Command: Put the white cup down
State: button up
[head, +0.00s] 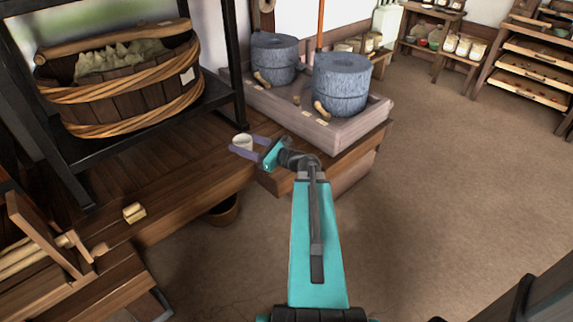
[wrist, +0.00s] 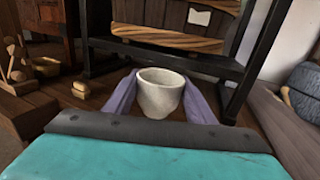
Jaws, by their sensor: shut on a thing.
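The white cup (head: 242,142) is upright between the two purple-grey fingers of my gripper (head: 248,147). In the head view it appears at or just above the wooden platform (head: 172,165), near its right end; I cannot tell whether its base touches the boards. In the wrist view the cup (wrist: 160,93) fills the middle, with a finger of my gripper (wrist: 160,97) against each side. Its open rim faces up and its inside looks empty.
A large rope-bound wooden tub (head: 125,85) sits on a black frame (head: 155,128) behind left. Two grey stone querns (head: 342,84) (head: 274,58) stand on a tray (head: 350,128) to the right. A small wooden block (head: 134,212) lies on the platform, with bare boards between it and the cup.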

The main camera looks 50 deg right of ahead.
jog(key=s+d+f+m+h+b, duration=0.2)
jog(key=s+d+f+h+b, duration=0.1)
jog(key=s+d+f+b, duration=0.2)
jog(key=s+d+f+m+h+b, duration=0.2)
jog(key=s+d+f+b, duration=0.3)
jog(key=d, duration=0.7)
notch_tip(320, 180, down, 5)
jog(key=shift+s+r+t+h+b, duration=0.1)
jog(key=shift+s+t+h+b, duration=0.25)
jog(key=shift+h+b, duration=0.65)
jog(key=shift+d, duration=0.1)
jog(key=w+d+b, duration=0.1)
jog(key=w+d, duration=0.1)
jog(key=w, duration=0.2)
jog(key=w+d+f+b, duration=0.1)
jog(key=w+d+b, duration=0.1)
jog(key=w+d, duration=0.1)
jog(key=w+d+b, duration=0.2)
jog(key=w, duration=0.3)
jog(key=shift+w+d+f, duration=0.2)
jog(key=shift+w+d, duration=0.1)
jog(key=shift+w+d+f+b, duration=0.15)
jog(key=shift+w+d+b, duration=0.2)
jog(key=shift+w, duration=0.2)
jog(key=shift+f+b, duration=1.1)
jog(key=shift+f, duration=0.6)
jog(key=shift+f, duration=0.1)
